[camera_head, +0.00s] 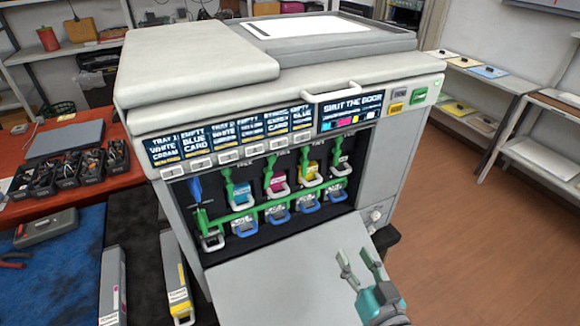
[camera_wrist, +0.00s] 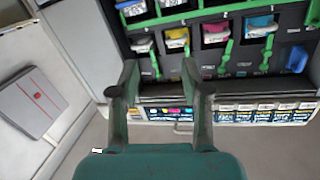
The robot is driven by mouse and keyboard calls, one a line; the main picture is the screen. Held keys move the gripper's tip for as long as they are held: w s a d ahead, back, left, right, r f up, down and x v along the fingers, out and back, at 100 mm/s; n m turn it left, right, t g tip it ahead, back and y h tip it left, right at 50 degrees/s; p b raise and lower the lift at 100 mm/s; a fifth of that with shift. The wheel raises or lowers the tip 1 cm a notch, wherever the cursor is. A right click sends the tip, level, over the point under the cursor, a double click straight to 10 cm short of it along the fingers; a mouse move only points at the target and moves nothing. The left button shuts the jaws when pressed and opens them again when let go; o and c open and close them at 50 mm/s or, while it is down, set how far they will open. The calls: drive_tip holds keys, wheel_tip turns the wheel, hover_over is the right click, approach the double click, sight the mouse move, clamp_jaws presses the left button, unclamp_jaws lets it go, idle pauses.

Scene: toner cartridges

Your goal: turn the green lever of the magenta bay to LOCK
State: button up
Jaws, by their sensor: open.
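The magenta bay (camera_head: 277,184) is in the open front of the printer, between the cyan and yellow bays, with a pink-labelled cartridge in it. Its green lever (camera_head: 268,170) stands roughly upright beside the cartridge's upper part. In the wrist view, which looks upside down, the magenta cartridge (camera_wrist: 214,29) and its lever (camera_wrist: 227,54) are right of my fingers. My gripper (camera_head: 355,256) is open and empty, above the right part of the lowered door, apart from the lever. In the wrist view my gripper (camera_wrist: 161,72) points toward the printer. The small markings by the levers are unreadable.
The lowered door (camera_head: 275,275) lies below the bays. Similar green levers stand at the cyan (camera_head: 229,188), yellow (camera_head: 304,165) and black (camera_head: 337,150) bays. A blue lever (camera_head: 195,189) is at the far left. A display (camera_head: 350,110) reads "SHUT THE DOOR". Floor is free at right.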

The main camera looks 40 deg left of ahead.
sight(274, 161)
drive_tip(key=s+a+r+n+g+y, duration=0.25)
drive_tip(key=a+r+n+g, duration=0.35)
drive_tip(key=a+r, duration=0.7)
drive_tip(key=shift+y, duration=0.45)
drive_tip(key=w+a, duration=0.1)
drive_tip(key=a, duration=0.5)
drive_tip(key=w+a, duration=0.1)
drive_tip(key=a, duration=0.2)
drive_tip(key=shift+w+r, duration=0.25)
drive_tip(key=shift+w, duration=0.1)
clamp_jaws()
